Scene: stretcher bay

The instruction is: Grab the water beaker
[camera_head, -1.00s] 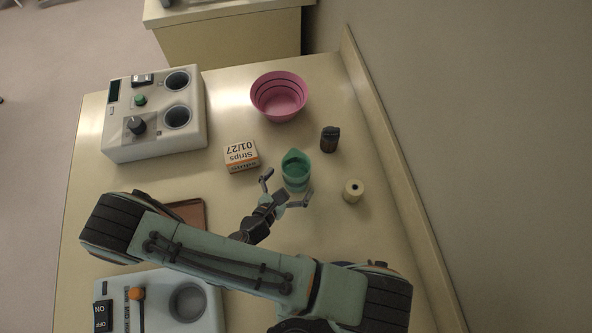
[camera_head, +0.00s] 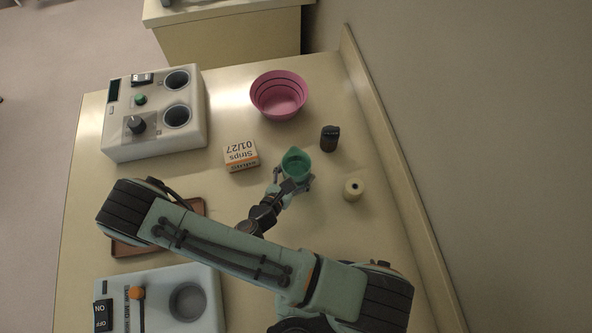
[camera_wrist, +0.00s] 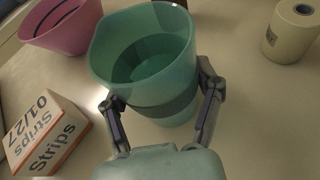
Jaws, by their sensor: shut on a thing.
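The water beaker (camera_head: 296,160) is a translucent green cup with a spout and a grey band, standing upright on the table right of the strips box. In the wrist view the beaker (camera_wrist: 143,62) fills the upper middle, with greenish liquid inside. My gripper (camera_head: 292,181) is shut on the beaker from the near side. In the wrist view the fingers of my gripper (camera_wrist: 163,108) lie against both sides of it at the band. I cannot tell whether its base is clear of the table.
The strips box (camera_head: 241,155) is close on the left, a dark vial (camera_head: 329,139) and a cream roll (camera_head: 353,190) on the right. A pink bowl (camera_head: 279,95) stands behind. Two devices (camera_head: 155,146) (camera_head: 170,275) and a brown tray (camera_head: 128,248) are at left. A raised edge (camera_head: 390,165) runs along the right.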

